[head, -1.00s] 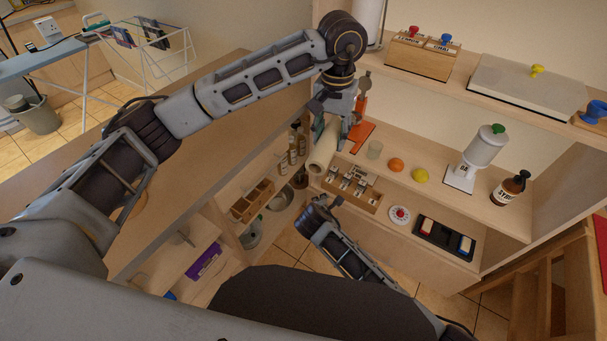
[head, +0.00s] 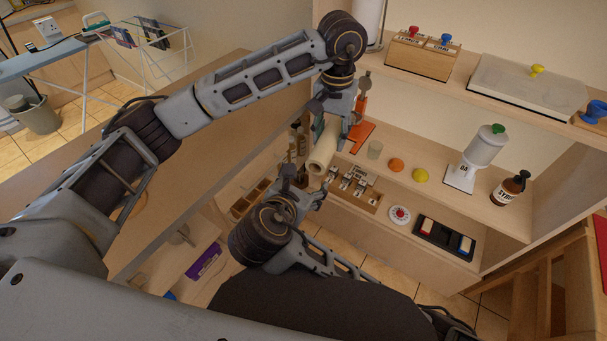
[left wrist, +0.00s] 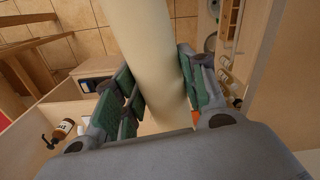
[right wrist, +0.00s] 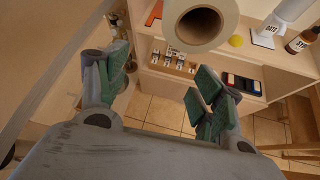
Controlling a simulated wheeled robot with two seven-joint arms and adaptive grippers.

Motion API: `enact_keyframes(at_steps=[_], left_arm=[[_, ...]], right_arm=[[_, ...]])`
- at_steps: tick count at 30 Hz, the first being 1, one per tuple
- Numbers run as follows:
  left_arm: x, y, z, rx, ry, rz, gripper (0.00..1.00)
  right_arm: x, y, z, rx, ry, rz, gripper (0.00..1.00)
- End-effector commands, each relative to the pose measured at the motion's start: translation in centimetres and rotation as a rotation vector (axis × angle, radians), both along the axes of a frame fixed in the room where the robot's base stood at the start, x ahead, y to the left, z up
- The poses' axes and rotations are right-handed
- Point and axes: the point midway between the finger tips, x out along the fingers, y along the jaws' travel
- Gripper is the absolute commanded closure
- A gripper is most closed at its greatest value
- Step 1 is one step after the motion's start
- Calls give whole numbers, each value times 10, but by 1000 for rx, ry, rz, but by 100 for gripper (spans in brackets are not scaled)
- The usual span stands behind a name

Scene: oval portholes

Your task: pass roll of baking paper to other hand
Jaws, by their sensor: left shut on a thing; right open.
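The roll of baking paper (head: 323,152) is a pale cream tube held in the air in front of the shelves. My left gripper (head: 336,128) is shut on its upper part; the left wrist view shows the roll (left wrist: 150,60) between the green pads (left wrist: 160,95). My right gripper (head: 306,190) is open and empty, just below the roll's lower end. In the right wrist view the roll's hollow end (right wrist: 200,24) faces the camera, beyond the open fingers (right wrist: 160,90) and apart from them.
A wooden counter (head: 150,150) lies left.

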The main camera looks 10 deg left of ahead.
Motion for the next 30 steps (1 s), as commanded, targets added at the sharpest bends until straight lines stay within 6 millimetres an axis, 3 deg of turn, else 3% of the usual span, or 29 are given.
enact_keyframes(at_steps=[9,15,30], left_arm=[[0,0,0,0,-1,0,86],[0,0,0,0,-1,0,86],[0,0,0,0,-1,0,86]], right_arm=[[-34,-3,65,-139,-73,53,32],[-49,-8,91,-201,-98,63,32],[-55,-11,100,-226,-105,63,32]])
